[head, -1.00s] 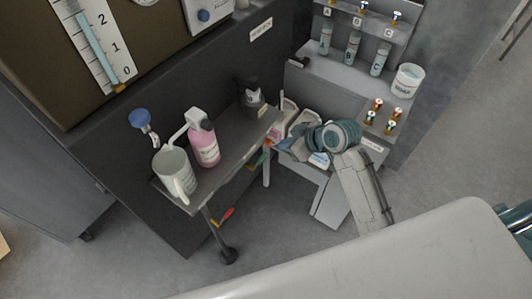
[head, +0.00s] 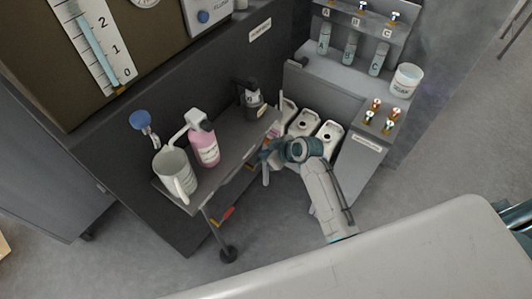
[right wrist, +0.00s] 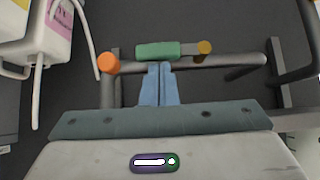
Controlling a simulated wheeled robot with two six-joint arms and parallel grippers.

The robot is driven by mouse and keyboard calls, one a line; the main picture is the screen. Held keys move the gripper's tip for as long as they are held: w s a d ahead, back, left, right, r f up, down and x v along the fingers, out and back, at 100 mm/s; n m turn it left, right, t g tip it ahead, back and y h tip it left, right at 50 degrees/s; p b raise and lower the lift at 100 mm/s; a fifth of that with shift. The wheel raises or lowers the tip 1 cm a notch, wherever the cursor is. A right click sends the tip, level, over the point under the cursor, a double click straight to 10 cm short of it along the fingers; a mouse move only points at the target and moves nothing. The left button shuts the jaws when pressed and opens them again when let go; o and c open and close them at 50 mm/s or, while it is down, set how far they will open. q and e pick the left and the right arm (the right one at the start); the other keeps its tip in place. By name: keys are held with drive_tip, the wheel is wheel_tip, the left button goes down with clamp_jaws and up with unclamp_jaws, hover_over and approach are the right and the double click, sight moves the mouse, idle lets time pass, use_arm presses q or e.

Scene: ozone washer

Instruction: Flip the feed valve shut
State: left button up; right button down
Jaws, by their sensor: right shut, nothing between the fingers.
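No label shows which part is the feed valve. My right gripper (right wrist: 159,67) is shut and empty, its blue fingertips together just below the green handle; I cannot tell whether they touch it. In the head view my right gripper (head: 264,154) is low beside the grey shelf's right end, where the arm hides the pipework. My left gripper is not in view.
White canisters (head: 328,137) stand just right of my right gripper. The grey shelf (head: 225,160) holds a mug (head: 172,178), a pink bottle (head: 205,150) and a dark bottle. Red and yellow parts (head: 223,216) show below it. The floor in front is clear.

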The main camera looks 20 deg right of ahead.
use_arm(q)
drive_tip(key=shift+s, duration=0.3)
